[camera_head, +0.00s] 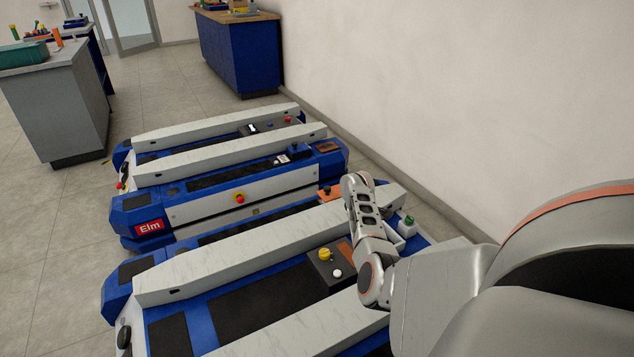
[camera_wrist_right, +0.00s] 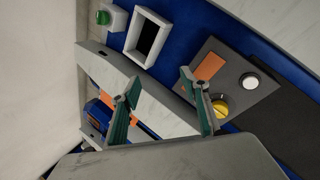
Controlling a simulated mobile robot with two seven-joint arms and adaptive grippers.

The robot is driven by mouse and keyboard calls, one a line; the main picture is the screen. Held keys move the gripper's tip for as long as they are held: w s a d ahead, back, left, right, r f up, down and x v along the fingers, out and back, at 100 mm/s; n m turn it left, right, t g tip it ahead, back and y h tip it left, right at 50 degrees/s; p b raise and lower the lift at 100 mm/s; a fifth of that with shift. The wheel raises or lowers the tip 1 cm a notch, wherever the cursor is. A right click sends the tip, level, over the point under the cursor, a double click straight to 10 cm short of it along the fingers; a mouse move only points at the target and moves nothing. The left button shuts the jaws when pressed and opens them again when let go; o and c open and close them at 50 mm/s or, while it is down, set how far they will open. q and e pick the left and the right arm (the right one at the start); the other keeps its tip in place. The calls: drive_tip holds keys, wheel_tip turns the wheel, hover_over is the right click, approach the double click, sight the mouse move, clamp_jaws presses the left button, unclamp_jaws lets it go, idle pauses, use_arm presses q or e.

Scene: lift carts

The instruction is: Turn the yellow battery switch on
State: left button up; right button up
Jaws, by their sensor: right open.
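The yellow battery switch (camera_head: 325,254) is a round knob on a dark grey panel of the nearest blue lift cart (camera_head: 203,317), above a white button (camera_head: 336,273). In the right wrist view the yellow switch (camera_wrist_right: 221,108) lies just outside the right-hand finger, partly hidden by it; I cannot tell whether they touch. My right gripper (camera_wrist_right: 159,79) is open, its green-padded fingers apart with nothing held. In the head view my right arm reaches over the cart to the right of the switch, and its fingertips do not show clearly. My left gripper is not in view.
A second blue cart labelled Elm (camera_head: 150,227) stands just behind, with a red knob (camera_head: 239,198) on its side. A green button on a white box (camera_head: 408,221) is at the near cart's right end. A wall runs along the right; open floor lies left.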

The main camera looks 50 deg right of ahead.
drive_tip(key=w+a+f+n+g+y+b, duration=0.1)
drive_tip(key=w+a+f+n+y+b, duration=0.15)
drive_tip(key=w+a+f+y, duration=0.35)
wheel_tip(320, 180, up, 3)
drive_tip(key=b, duration=0.2)
hover_over(325, 251)
drive_tip(key=shift+f+n+h, duration=0.15)
drive_tip(key=shift+n+h, duration=0.15)
drive_tip(key=shift+n, duration=0.15)
wheel_tip(325, 251, down, 6)
drive_tip(key=b, duration=0.2)
drive_tip(key=shift+s+a+f+b, duration=0.1)
drive_tip(key=shift+s+b, duration=0.05)
drive_tip(key=shift+b, duration=0.15)
drive_tip(key=shift+f+b, duration=0.3)
drive_tip(key=shift+f, duration=0.25)
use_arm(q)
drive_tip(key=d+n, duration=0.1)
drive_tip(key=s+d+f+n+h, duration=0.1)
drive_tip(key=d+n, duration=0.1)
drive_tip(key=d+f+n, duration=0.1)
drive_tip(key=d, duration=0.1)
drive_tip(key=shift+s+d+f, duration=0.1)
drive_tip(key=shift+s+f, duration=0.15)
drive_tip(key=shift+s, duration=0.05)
use_arm(e)
drive_tip(key=shift+w, duration=0.25)
drive_tip(key=shift+r, duration=0.1)
drive_tip(key=c, duration=1.1)
